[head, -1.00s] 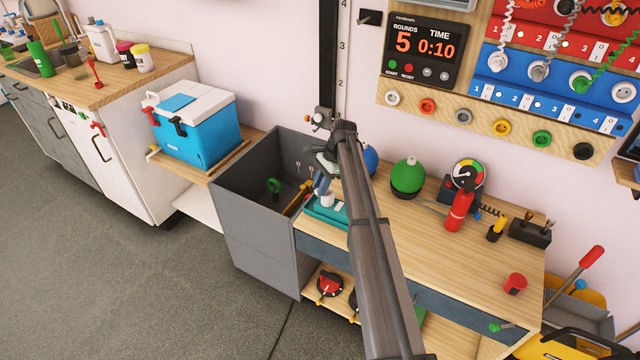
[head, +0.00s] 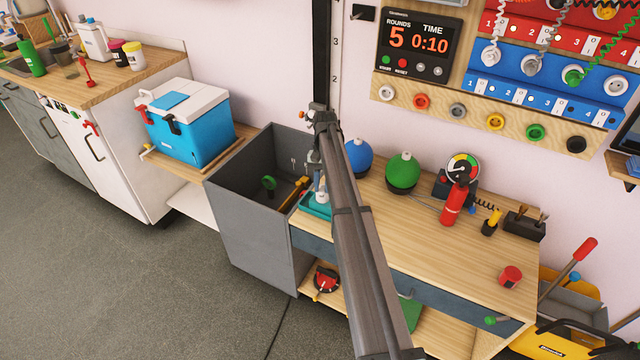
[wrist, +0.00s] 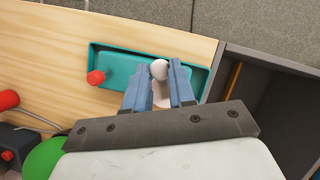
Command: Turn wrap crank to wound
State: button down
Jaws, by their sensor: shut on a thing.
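A teal tray-like unit (wrist: 108,65) lies on the wooden bench beside the grey bin. It carries a red knob (wrist: 96,77) at one end and a white, round-topped handle (wrist: 160,69) at the other; I take this to be the wrap crank. My gripper (wrist: 157,75) has its blue fingers on both sides of the white handle and is shut on it. In the head view the teal unit (head: 312,208) shows left of my arm, which hides part of it and most of the gripper. How far the crank is turned I cannot tell.
The grey open bin (head: 262,230) adjoins the bench on the left. A blue ball (head: 358,156), a green ball (head: 403,171), a red cylinder (head: 454,205) and a gauge (head: 463,168) stand at the back. The bench's front middle (head: 430,245) is clear.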

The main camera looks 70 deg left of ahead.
jog(key=n, duration=0.2)
jog(key=w+n+t, duration=0.1)
jog(key=shift+d+n, duration=0.1)
jog(key=shift+n, duration=0.3)
jog(key=n+t, duration=0.1)
jog(key=n, duration=0.2)
jog(key=shift+w+n+t, duration=0.3)
jog(key=shift+t, duration=0.1)
jog(key=n, duration=0.1)
jog(key=n+t, duration=0.1)
jog(key=shift+w+n, duration=0.3)
jog(key=shift+w, duration=0.05)
jog(key=shift+w+a+n+t+y, duration=0.15)
jog(key=shift+a+n+t+y, duration=0.1)
jog(key=shift+n, duration=0.55)
jog(key=shift+w+a+n+t+y, duration=0.15)
jog(key=shift+n+t+y, duration=0.1)
jog(key=shift+n, duration=0.55)
jog(key=c, duration=0.9)
grip_release()
